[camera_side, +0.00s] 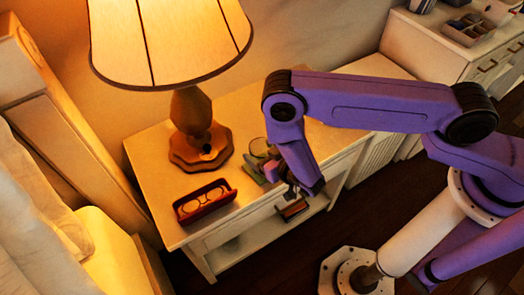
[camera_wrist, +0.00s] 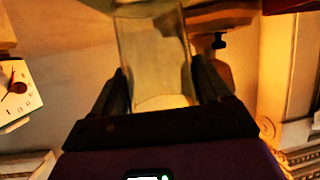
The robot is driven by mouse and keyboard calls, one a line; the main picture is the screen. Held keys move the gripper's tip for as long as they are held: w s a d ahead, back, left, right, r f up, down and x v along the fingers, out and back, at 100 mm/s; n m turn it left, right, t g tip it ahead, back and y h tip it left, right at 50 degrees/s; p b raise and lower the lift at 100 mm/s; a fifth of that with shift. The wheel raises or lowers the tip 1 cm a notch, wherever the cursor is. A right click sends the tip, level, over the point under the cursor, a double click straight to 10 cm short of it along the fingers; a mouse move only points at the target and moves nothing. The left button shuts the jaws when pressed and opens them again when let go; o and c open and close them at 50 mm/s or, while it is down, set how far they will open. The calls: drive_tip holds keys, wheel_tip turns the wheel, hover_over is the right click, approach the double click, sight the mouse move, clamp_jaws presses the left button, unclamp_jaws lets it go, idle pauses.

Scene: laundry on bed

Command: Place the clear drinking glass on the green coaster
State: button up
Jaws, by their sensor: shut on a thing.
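The clear drinking glass (camera_wrist: 155,55) stands between the two dark fingers of my gripper (camera_wrist: 160,88) in the wrist view, and the fingers are shut on it. In the side view the glass (camera_side: 260,147) is a small pale shape at the right of the lamp base, over the nightstand top. My gripper (camera_side: 265,167) is there too, partly hidden by my purple arm link. A small greenish patch (camera_side: 252,173) shows beside the gripper; I cannot tell whether it is the green coaster. Whether the glass touches the surface is unclear.
The table lamp (camera_side: 190,110) stands on the wooden nightstand (camera_side: 155,155), close to the glass. An open red case with eyeglasses (camera_side: 204,202) lies near the front left edge. The bed (camera_side: 40,215) is at the left. A white clock face (camera_wrist: 18,95) shows in the wrist view.

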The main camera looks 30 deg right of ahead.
drive_tip(key=o, duration=1.2)
drive_tip(key=shift+c, duration=0.2)
